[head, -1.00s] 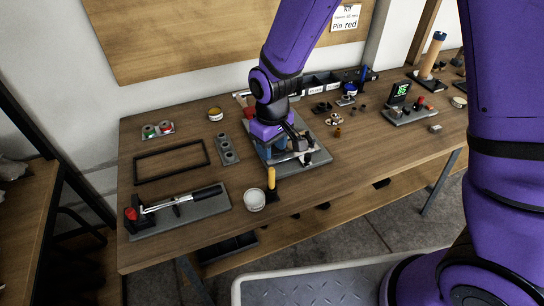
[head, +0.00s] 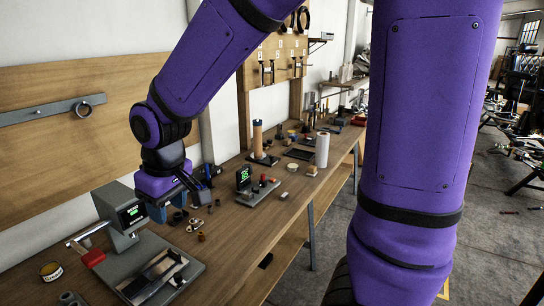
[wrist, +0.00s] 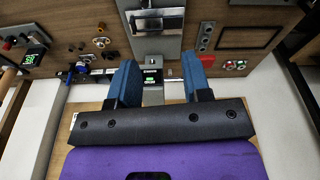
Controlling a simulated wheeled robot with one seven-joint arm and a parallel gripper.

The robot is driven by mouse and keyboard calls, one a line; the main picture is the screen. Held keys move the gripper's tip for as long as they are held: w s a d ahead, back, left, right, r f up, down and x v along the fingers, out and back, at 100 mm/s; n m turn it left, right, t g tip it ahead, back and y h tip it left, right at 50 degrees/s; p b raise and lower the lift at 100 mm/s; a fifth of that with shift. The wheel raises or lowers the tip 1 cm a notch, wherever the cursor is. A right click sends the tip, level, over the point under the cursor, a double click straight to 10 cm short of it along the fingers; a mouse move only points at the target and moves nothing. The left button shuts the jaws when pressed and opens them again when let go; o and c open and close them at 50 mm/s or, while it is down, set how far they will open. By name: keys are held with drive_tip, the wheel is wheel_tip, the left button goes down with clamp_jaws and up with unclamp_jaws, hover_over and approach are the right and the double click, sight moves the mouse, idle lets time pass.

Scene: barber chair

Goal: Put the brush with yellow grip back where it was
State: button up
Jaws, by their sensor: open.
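I cannot make out the brush with yellow grip in either current view. My gripper (head: 168,204) has blue fingers and is open. In the head view it shows in front of the grey device with a small screen (head: 127,215), above the workbench (head: 225,220). In the wrist view my gripper (wrist: 160,82) has its two fingers spread apart with nothing between them. The grey device (wrist: 153,47) appears beyond the fingertips there. Its base plate (head: 160,275) shows at the lower left of the head view.
A blue-topped wooden cylinder (head: 257,138) and a white roll (head: 322,150) stand farther along. A black frame (wrist: 248,43) shows in the wrist view.

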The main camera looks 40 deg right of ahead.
drive_tip(key=s+d+r+m+t, duration=0.1)
drive_tip(key=s+d+r+m, duration=0.1)
drive_tip(key=s+d+r, duration=0.4)
drive_tip(key=s+d+r+m+t, duration=0.2)
drive_tip(key=s+d+r, duration=0.4)
drive_tip(key=s, duration=0.4)
drive_tip(key=shift+s+d+m+h, duration=0.2)
drive_tip(key=shift+d+m+h, duration=0.1)
drive_tip(key=shift+d, duration=0.15)
drive_tip(key=shift+c, duration=0.2)
idle(0.3)
